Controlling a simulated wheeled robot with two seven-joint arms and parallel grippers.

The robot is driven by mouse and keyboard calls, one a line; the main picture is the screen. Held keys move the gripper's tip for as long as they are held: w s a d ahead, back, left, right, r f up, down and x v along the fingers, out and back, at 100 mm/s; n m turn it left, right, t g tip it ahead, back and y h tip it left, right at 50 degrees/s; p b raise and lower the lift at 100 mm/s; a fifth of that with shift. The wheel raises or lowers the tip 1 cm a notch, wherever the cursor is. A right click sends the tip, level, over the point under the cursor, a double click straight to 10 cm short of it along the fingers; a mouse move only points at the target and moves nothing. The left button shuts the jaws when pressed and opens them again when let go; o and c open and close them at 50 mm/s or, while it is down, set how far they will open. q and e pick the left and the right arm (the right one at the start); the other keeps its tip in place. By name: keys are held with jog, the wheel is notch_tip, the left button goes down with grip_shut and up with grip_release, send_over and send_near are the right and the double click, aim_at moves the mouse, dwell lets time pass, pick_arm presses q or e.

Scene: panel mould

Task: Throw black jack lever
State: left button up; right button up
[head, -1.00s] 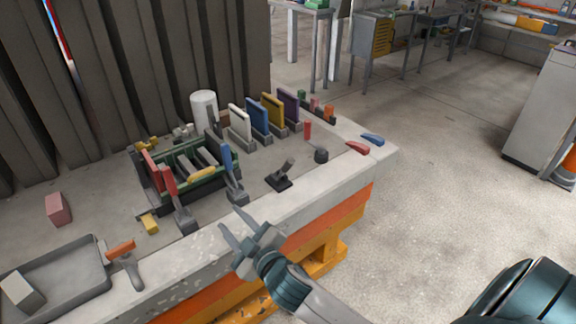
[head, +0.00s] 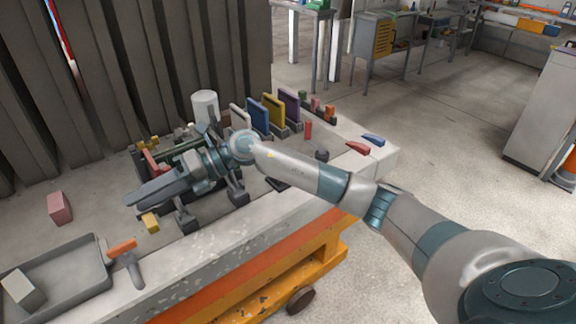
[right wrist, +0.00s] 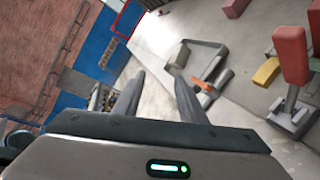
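The small black jack lever (head: 277,184) stands on the near right part of the bench top in the head view. My right forearm crosses in front of it, so only part of its base shows and its handle is hidden. My right gripper (head: 135,195) is left of it, above the near side of the mould, with fingers pointing left. In the right wrist view its two fingers (right wrist: 158,88) are apart with nothing between them. A red-handled lever (right wrist: 291,65) on a grey base stands to the right there. My left gripper is out of view.
A grey tray (head: 60,262) and an orange-handled scraper (head: 122,250) lie at the near left. A pink block (head: 59,208) and a yellow block (head: 150,222) sit nearby. Coloured panels, including a blue one (head: 257,115), stand behind my arm.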

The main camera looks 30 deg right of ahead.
jog(key=w+d+f+n+h, duration=0.1)
jog(key=w+d+h, duration=0.25)
jog(key=d, duration=0.55)
jog(key=w+d+f+h, duration=0.1)
jog(key=w+d+h, duration=0.1)
jog(key=d+h, duration=0.45)
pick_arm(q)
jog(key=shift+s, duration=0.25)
pick_arm(e)
jog(key=d+r+m+g+h, duration=0.1)
jog(key=d+r+h, duration=0.2)
jog(key=d, duration=0.8)
jog(key=s+d+r+m+h, duration=0.1)
jog(key=d+r+h, duration=0.2)
jog(key=d, duration=0.8)
jog(key=shift+r+g, duration=0.4)
jog(key=shift+r, duration=0.55)
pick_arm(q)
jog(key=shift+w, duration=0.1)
pick_arm(e)
jog(key=shift+d, duration=0.1)
jog(key=shift+f, duration=0.1)
